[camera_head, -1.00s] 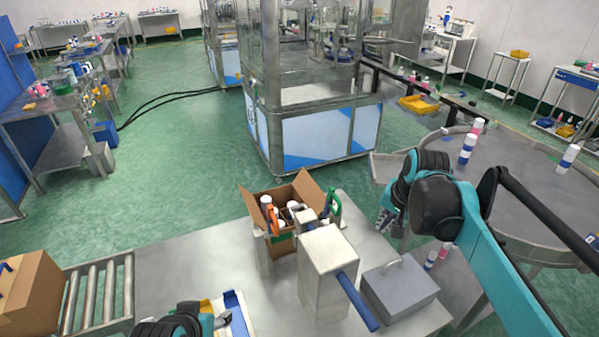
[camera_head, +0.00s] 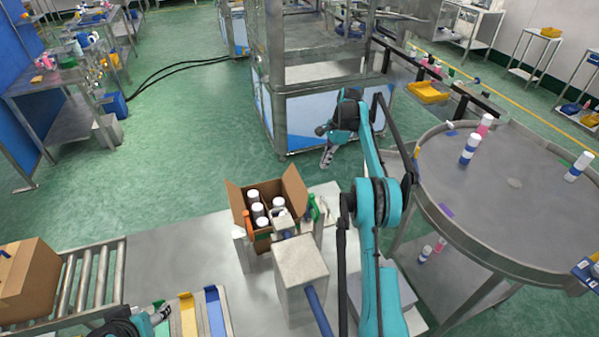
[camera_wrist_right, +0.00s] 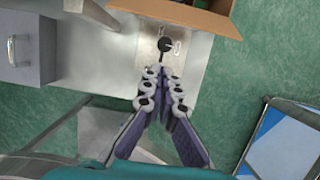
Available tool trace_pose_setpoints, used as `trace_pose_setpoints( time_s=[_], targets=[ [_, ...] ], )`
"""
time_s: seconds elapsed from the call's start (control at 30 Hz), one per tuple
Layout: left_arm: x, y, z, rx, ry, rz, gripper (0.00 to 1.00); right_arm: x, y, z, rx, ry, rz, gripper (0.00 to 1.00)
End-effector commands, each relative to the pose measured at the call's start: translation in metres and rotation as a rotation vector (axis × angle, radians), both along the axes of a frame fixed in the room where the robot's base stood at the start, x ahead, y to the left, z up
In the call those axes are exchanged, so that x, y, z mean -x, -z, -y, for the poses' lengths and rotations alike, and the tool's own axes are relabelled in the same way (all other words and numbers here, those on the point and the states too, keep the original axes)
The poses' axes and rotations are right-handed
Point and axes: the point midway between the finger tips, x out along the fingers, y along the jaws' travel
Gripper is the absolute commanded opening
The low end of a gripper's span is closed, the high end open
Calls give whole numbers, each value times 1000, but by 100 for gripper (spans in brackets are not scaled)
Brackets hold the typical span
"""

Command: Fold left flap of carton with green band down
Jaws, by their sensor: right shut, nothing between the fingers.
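The open brown carton (camera_head: 262,197) stands on the steel table with several white-capped cans inside. Its left flap (camera_head: 236,198) stands up, leaning outward, and its right flap (camera_head: 295,190) stands up too. A bit of green shows low on its front, mostly hidden by the fixture. My right gripper (camera_head: 327,158) is shut and empty, beyond and to the right of the carton, apart from it. In the right wrist view its fingers (camera_wrist_right: 163,78) point toward the table edge, and part of the carton (camera_wrist_right: 195,12) shows at the top. My left gripper (camera_head: 160,313) is at the bottom left, its jaws unclear.
A grey block fixture (camera_head: 301,268) with a blue bar stands in front of the carton. An orange tool and a green tool flank the carton. A round steel table (camera_head: 500,215) is at right, a roller conveyor (camera_head: 88,280) with another carton (camera_head: 25,283) at left.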

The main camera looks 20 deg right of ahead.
Motion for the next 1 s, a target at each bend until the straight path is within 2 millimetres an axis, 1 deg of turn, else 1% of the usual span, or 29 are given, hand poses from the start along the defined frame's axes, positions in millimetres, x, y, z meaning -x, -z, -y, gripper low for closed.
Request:
trace_pose_setpoints(
  time_s=[0.17, 0.27, 0.5, 0.57, 0.7, 0.8, 1.0],
  targets=[
    [0, 4, 0, 0, 0, 0, 58, 0, 18, -4, -2, 4, -3, 0],
    [0, 7, 0, 0, 0, 0, 58, -1, 37, -9, -1, 4, -2, 0],
    [0, 14, 0, 0, 0, 0, 58, -2, 87, -23, -1, 2, -1, 0],
    [0, 16, 0, 0, 0, 0, 58, -2, 98, -27, -1, 2, -1, 0],
    [0, 16, 0, 0, 0, 0, 58, -3, 84, -45, -1, 1, -1, 0],
    [0, 16, 0, 0, 0, 0, 58, -3, 78, -53, -1, 1, -1, 0],
    [0, 16, 0, 0, 0, 0, 58, -4, 74, -59, -1, 3, -2, 0]
  ],
)
